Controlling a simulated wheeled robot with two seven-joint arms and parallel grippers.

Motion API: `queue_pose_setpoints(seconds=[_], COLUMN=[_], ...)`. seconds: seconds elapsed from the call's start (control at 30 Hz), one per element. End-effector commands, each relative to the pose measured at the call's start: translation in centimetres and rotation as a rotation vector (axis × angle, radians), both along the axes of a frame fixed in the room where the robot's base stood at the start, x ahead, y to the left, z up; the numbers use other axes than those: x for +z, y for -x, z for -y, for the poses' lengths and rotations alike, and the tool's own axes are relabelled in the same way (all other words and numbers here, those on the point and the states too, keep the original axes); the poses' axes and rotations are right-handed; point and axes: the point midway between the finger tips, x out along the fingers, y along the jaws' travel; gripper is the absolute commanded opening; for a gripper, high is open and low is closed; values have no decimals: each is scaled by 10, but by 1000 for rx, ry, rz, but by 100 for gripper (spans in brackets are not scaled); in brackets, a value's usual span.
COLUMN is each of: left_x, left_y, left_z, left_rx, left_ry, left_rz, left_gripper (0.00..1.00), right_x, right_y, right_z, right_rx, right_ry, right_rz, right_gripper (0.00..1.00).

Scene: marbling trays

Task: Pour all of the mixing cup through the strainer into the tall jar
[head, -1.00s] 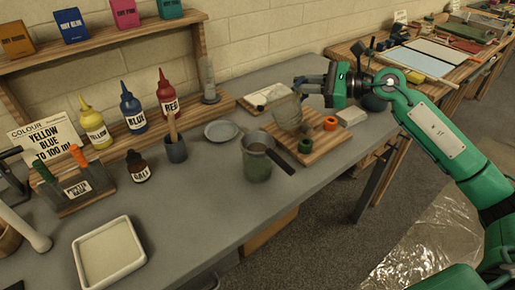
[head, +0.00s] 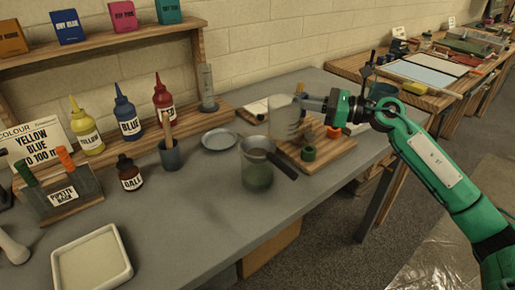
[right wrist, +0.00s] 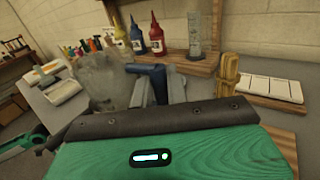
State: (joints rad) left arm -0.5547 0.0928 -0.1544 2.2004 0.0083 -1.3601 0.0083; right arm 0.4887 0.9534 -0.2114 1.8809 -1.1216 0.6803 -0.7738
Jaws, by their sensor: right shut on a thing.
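The mixing cup (head: 284,122) is clear and greyish, and my right gripper (head: 303,104) is shut on its right side. In the head view the cup is up over the wooden board, right of and behind the tall jar. It looks close to upright; how full it is cannot be told. The tall jar (head: 257,180) is see-through, with a dark green lower part, and stands on the grey table. The strainer (head: 257,146) rests on the jar's mouth, its dark handle pointing right. In the right wrist view the cup (right wrist: 98,82) is a blurred clear shape left of the fingers. My left gripper is not in view.
The wooden board (head: 318,156) holds green and orange rings. A white tray (head: 60,283) is front left. The table in front of the jar is clear.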

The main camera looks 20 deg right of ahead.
Motion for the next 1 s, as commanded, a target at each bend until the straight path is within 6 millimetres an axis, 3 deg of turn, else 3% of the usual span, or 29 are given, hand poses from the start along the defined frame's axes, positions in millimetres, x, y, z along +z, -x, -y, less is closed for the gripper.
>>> queue_pose_setpoints(seconds=[0.47, 0.83, 1.0], left_x=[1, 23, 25], left_y=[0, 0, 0], left_z=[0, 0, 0], left_rx=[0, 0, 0], left_ry=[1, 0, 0], left_rz=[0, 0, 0], left_gripper=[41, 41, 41], right_x=[3, 37, 41], right_y=[0, 0, 0], right_z=[0, 0, 0], right_rx=[0, -1, 0], right_ry=[2, 3, 2], right_rz=[1, 2, 1], right_gripper=[0, 0, 0])
